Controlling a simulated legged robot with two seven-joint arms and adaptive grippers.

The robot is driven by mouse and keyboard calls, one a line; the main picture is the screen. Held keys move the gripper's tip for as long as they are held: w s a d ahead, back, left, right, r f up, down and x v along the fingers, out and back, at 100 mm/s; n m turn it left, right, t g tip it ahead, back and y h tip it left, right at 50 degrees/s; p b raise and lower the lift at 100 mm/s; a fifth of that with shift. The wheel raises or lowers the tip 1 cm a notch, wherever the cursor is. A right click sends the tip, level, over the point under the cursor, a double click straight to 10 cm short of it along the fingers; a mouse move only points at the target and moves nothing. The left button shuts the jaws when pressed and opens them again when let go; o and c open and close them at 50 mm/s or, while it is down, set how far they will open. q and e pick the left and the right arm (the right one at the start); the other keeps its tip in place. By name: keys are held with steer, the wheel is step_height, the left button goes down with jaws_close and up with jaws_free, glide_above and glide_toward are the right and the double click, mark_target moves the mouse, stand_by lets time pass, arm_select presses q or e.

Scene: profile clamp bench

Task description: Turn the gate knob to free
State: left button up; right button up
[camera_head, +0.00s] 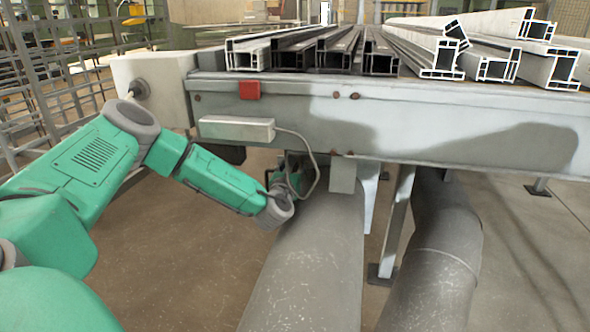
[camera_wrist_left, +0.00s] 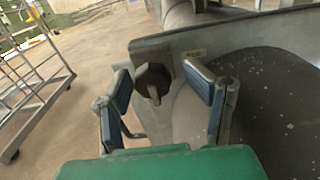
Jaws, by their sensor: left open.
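The gate knob (camera_wrist_left: 152,82) is a dark, lobed knob on a grey plate (camera_wrist_left: 190,42) in the left wrist view. My left gripper (camera_wrist_left: 160,76) is open, with a blue-padded finger on each side of the knob and a gap visible around it. I cannot tell how deep the fingers reach or whether they touch it. In the head view my left gripper (camera_head: 291,178) is under the bench's front edge, partly hidden by my wrist and a cable. The knob cannot be made out there. My right gripper is out of view.
The bench (camera_head: 450,125) carries dark and white profiles (camera_head: 440,60) above my gripper. A grey box with a cable (camera_head: 236,129) and a red block (camera_head: 249,90) sit on its front. Thick grey pipes (camera_head: 315,260) run below. A metal rack (camera_head: 50,90) stands at left.

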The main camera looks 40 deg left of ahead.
arm_select(q)
steer(key=shift+a+f, duration=0.3)
steer(key=shift+a, duration=0.25)
steer(key=c, duration=0.4)
steer(key=shift+s+a+f, duration=0.1)
steer(key=shift+a+f, duration=0.1)
steer(key=shift+a, duration=0.25)
steer(key=c, duration=0.7)
steer(key=shift+d+r, duration=0.15)
steer(key=shift+d, duration=0.4)
steer(key=shift+c, duration=0.3)
steer(key=shift+a+n+p, duration=0.2)
steer(key=shift+n+p, duration=0.55)
steer(key=shift+n, duration=0.15)
steer(key=shift+d+n+p, duration=0.1)
steer(key=shift+n+p, duration=0.7)
steer(key=shift+n, duration=0.4)
steer(key=n+p, duration=0.1)
steer(key=n, duration=0.1)
steer(key=shift+n, duration=0.4)
steer(key=n, duration=1.1)
steer(key=shift+s+f, duration=0.2)
steer(key=shift+f, duration=0.05)
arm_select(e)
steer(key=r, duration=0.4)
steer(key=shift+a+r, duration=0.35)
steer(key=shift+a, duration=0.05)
